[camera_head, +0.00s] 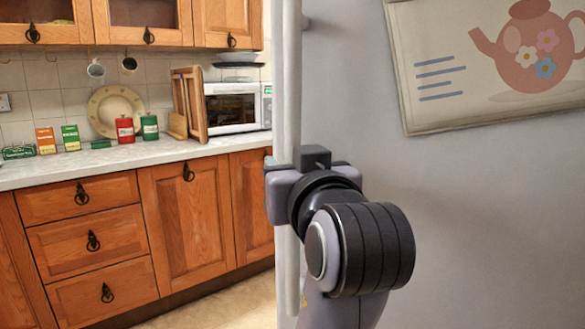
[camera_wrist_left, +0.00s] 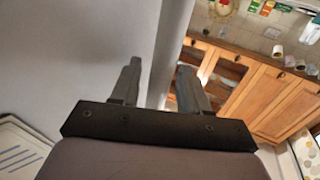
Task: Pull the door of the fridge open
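The fridge door (camera_head: 460,215) is a large pale grey panel filling the right of the head view. Its long vertical bar handle (camera_head: 286,80) runs along the door's left edge. My left gripper (camera_head: 305,165) is at the handle, level with its lower part, and partly hides it. In the left wrist view, the two fingers of my left gripper (camera_wrist_left: 158,75) stand apart, with the handle (camera_wrist_left: 172,45) running between them, nearer the right finger. I see no clear grip on it. Whether the door is ajar cannot be told. My right gripper is not in view.
A picture with a teapot (camera_head: 490,60) is on the door. Wooden cabinets (camera_head: 190,215) and a worktop (camera_head: 90,165) with a microwave (camera_head: 232,108) and several small items stand at the left. Some bare floor (camera_head: 225,305) shows below the cabinets.

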